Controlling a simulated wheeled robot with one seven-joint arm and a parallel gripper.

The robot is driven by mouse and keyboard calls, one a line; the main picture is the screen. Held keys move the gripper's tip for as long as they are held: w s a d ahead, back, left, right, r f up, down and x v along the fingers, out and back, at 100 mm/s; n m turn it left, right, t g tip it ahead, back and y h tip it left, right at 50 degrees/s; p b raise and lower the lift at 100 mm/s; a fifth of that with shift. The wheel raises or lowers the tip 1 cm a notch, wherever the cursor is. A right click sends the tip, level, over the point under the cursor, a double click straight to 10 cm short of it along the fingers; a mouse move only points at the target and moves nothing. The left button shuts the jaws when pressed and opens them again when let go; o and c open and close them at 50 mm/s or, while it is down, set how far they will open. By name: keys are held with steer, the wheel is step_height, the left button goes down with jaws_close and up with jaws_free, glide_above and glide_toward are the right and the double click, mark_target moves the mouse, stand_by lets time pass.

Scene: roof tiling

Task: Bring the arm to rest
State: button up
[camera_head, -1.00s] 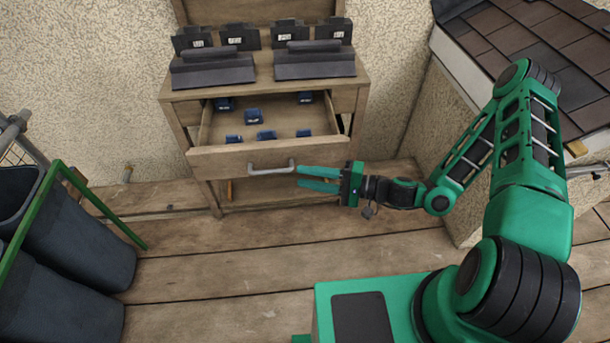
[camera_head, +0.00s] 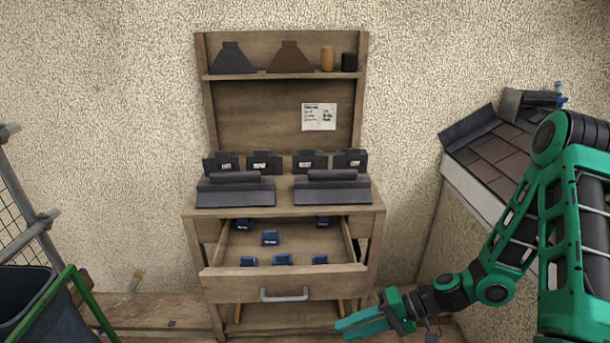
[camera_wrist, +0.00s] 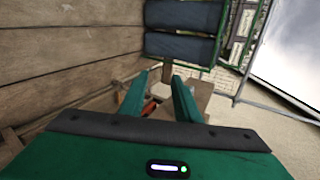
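My gripper (camera_head: 342,329) is at the lower right of the wooden cabinet (camera_head: 377,225) in the head view, just right of and below the handle (camera_head: 284,296) of its open drawer (camera_head: 240,288). Its two green fingers are apart and nothing shows between them. They also show apart in the wrist view (camera_wrist: 160,76). My arm reaches in from the right, bent at the elbow. The gripper does not appear to touch the handle.
The drawer holds several small blue items (camera_head: 270,238). Dark ridge pieces (camera_head: 236,190) lie on the cabinet top. A tiled roof section (camera_head: 497,152) stands at right. Dark bins (camera_head: 50,310) with a green frame (camera_head: 95,305) stand at lower left.

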steer(key=s+d+r+g+h, duration=0.1)
steer(key=s+d+r+h, duration=0.3)
steer(key=d, duration=0.6)
steer(key=s+d+r+h, duration=0.1)
steer(key=d+r+h, duration=0.5)
steer(key=d, duration=0.4)
steer(key=s+d+r+m+h, duration=0.1)
steer(key=s+d+r+m, duration=0.2)
steer(key=s+r, duration=0.3)
steer(key=s+d+r+m+t, duration=0.1)
steer(key=s+d+r+m, duration=0.1)
steer(key=s+d+r, duration=0.4)
step_height(320, 180, up, 3)
steer(key=shift+s+r+m+h, duration=0.1)
steer(key=shift+s+m+h, duration=0.3)
steer(key=shift+s, duration=0.3)
steer(key=shift+d, duration=0.1)
steer(key=shift+w+f, duration=0.25)
steer(key=shift+w, duration=0.35)
